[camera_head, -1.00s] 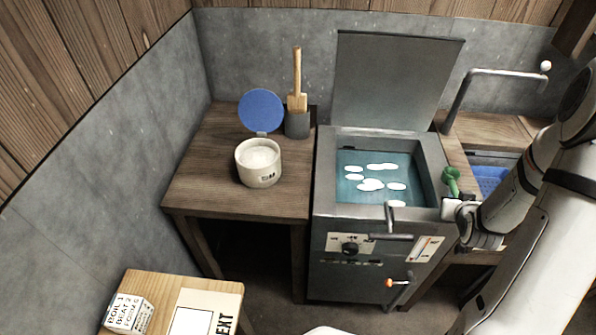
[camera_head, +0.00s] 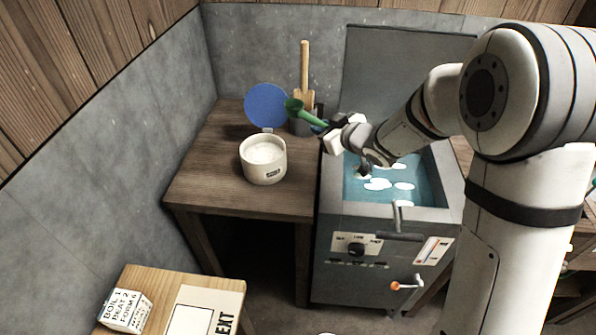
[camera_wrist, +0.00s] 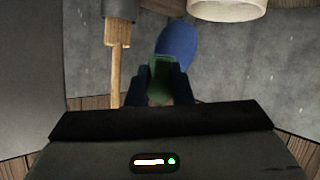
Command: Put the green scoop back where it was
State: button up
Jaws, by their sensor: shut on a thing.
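My gripper (camera_head: 334,134) is shut on the handle of the green scoop (camera_head: 296,108) and holds it in the air. In the head view the scoop's bowl points left, in front of the dark holder and beside the blue round lid. In the wrist view the scoop (camera_wrist: 160,78) sits between my fingers, with the blue lid (camera_wrist: 178,45) behind it. The white tub (camera_head: 263,160) stands open on the wooden side table, with white contents inside. Its blue lid (camera_head: 266,105) stands raised at its back. My gripper covers part of the dark holder.
A wooden paddle (camera_head: 304,75) stands in the dark holder (camera_head: 301,126) behind the tub. The grey vat (camera_head: 333,190) right of the table holds blue-green liquid with white pieces, its lid raised behind. A lettered block (camera_head: 125,311) sits on a low table. The side table's front is clear.

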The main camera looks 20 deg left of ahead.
jog(key=shift+s+a+f, duration=0.2)
jog(key=shift+a, duration=0.25)
notch_tip(320, 180, down, 9)
jog(key=shift+f, duration=0.2)
jog(key=o, duration=0.9)
jog(key=shift+r, duration=0.1)
